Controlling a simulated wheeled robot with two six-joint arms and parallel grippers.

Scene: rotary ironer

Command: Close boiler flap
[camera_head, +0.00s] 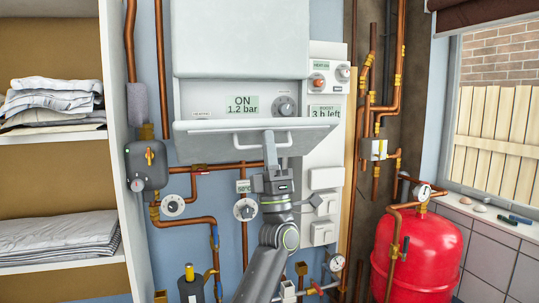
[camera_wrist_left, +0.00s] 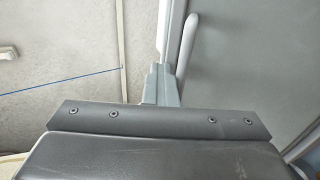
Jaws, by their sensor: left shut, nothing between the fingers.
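The white boiler (camera_head: 240,40) hangs on the wall. Its flap (camera_head: 200,148) stands open, tilted outward below the control panel (camera_head: 210,98), which is exposed and reads "ON 1.2 bar". The flap has a pale bar handle (camera_head: 243,146) on its front. My left gripper (camera_head: 270,143) is shut, with its fingertips in front of the flap by the handle. In the left wrist view the closed fingers (camera_wrist_left: 162,82) are beside the handle (camera_wrist_left: 186,40) and the flap's grey face (camera_wrist_left: 240,60). I cannot tell whether they touch. My right gripper is not in view.
Copper pipes and gauges run below the boiler, with a dark pump box (camera_head: 147,165) at left. A white control column (camera_head: 322,150) stands close on the right. A red tank (camera_head: 418,255) is at lower right and linen shelves (camera_head: 60,140) are at left.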

